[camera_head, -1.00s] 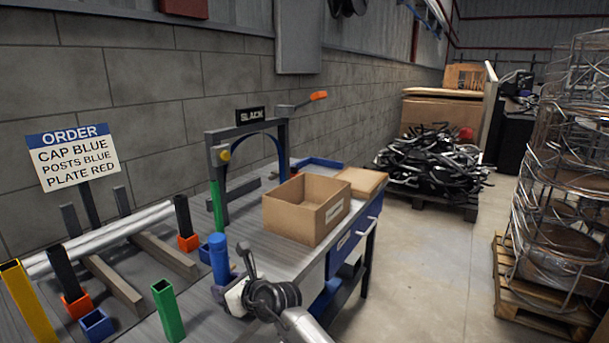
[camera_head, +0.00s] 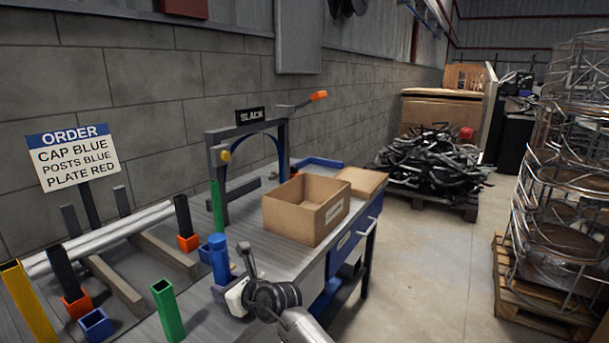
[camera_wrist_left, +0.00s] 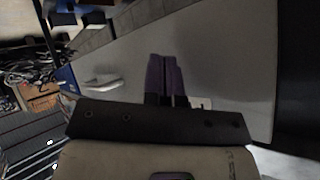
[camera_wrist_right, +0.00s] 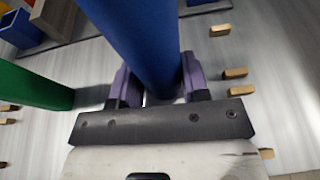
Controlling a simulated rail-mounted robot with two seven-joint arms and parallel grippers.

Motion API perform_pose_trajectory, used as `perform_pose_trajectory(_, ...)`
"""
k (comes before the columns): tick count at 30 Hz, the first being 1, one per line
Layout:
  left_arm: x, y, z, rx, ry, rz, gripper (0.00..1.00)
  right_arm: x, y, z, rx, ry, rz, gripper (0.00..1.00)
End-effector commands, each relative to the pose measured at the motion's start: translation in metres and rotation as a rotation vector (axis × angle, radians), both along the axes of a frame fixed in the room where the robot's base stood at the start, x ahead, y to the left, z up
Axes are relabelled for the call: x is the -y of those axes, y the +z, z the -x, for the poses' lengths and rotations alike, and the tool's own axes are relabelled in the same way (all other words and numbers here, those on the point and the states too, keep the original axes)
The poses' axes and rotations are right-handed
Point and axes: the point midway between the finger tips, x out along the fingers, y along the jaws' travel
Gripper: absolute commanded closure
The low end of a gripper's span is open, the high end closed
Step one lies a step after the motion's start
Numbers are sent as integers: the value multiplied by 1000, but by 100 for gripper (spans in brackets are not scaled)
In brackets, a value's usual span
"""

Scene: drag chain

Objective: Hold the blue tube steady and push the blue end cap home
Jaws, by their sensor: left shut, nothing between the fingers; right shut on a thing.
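The blue tube (camera_head: 220,266) stands upright on the bench top in the head view. It also fills the upper middle of the right wrist view (camera_wrist_right: 140,38). My right gripper (camera_wrist_right: 155,92) is shut around it low down, with a purple finger on each side. My left gripper (camera_wrist_left: 163,75) is shut and empty; its purple fingers meet in the left wrist view, apart from the tube. I cannot make out a separate blue end cap on the tube's top. A small blue square hollow piece (camera_head: 96,323) lies at the front left; I cannot tell whether it is a cap.
A green square tube (camera_head: 168,310) stands left of the blue tube, and a yellow one (camera_head: 22,300) at the far left. Dark posts stand in orange sockets (camera_head: 188,242). A cardboard box (camera_head: 305,210) sits behind to the right. An order sign (camera_head: 72,157) reads "CAP BLUE".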

Motion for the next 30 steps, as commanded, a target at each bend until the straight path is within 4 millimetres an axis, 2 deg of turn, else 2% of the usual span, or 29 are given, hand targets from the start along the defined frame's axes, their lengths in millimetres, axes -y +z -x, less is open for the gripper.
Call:
perform_pose_trajectory(1,6,21,-17,51,11,-20,100,0,0,0,-1,0,1,71)
perform_pose_trajectory(6,23,89,-58,210,55,-96,100,0,0,0,-1,0,1,71)
perform_pose_trajectory(12,46,175,-89,401,110,-184,100,0,0,0,-1,0,1,71)
perform_pose_trajectory(18,73,264,-112,568,145,-266,100,0,0,0,0,1,0,71)
perform_pose_trajectory(21,90,301,-127,606,138,-304,100,0,0,0,0,1,0,71)
perform_pose_trajectory(25,106,329,-157,565,92,-335,100,0,0,0,0,0,0,71)
perform_pose_trajectory(27,112,336,-177,503,54,-342,100,0,0,0,0,0,0,71)
perform_pose_trajectory(30,115,337,-204,387,-3,-336,100,0,0,0,0,0,0,71)
